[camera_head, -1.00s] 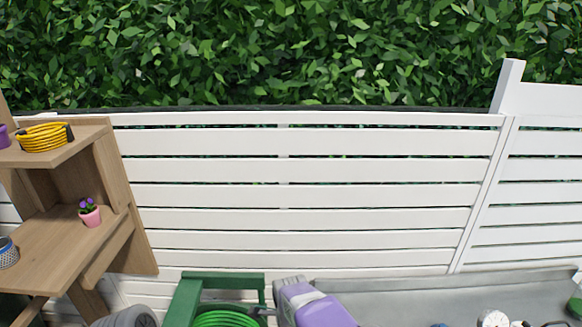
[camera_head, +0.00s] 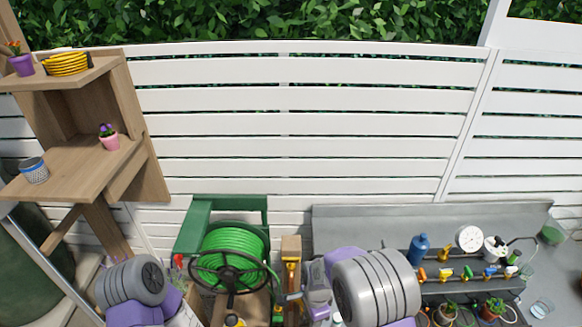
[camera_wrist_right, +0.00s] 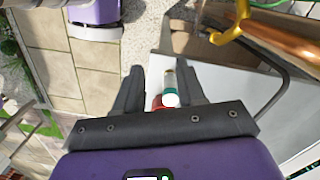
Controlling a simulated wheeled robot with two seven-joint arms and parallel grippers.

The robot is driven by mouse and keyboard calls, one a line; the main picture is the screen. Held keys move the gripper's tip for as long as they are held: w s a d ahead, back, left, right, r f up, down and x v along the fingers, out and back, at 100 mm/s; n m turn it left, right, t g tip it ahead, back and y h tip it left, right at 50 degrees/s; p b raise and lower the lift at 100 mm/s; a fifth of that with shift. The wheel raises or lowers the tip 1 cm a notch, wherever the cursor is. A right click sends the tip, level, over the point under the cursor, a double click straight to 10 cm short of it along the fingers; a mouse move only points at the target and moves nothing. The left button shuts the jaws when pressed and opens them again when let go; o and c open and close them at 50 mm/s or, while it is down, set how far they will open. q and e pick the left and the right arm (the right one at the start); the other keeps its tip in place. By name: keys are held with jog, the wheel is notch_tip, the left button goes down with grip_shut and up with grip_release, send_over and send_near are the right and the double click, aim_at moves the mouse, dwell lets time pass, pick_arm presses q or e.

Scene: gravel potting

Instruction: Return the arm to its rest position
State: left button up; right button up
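My right gripper (camera_wrist_right: 158,88) shows in the right wrist view. Its two dark fingers stand apart, so it is open. A small object with white, teal and red parts (camera_wrist_right: 170,92) appears between the fingers; I cannot tell its distance, and the fingers do not visibly clamp it. In the head view my left arm (camera_head: 132,284) is at the lower left and my right arm (camera_head: 375,288) at the lower middle, both grey and purple. My left gripper is not visible, and no fingertips are clear in the head view.
A green hose reel (camera_head: 235,245) stands between my arms. A grey bench (camera_head: 365,220) with a blue bottle (camera_head: 419,248), gauge (camera_head: 469,238) and brass fittings is right. A wooden shelf (camera_head: 75,165) with pots is left. A white fence (camera_head: 300,125) closes the back.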

jog(key=s+d+f+n+y+b, duration=0.2)
jog(key=s+f+n+b, duration=0.3)
jog(key=s+f, duration=0.3)
jog(key=s+d+f+n+t+y+b, duration=0.1)
jog(key=s+f+n+b, duration=0.3)
jog(key=f, duration=1)
jog(key=s+n, duration=0.2)
jog(key=s, duration=0.2)
jog(key=shift+d+f+y+b, duration=0.3)
jog(key=shift+d+y+b, duration=0.05)
jog(key=shift+d+y, duration=0.05)
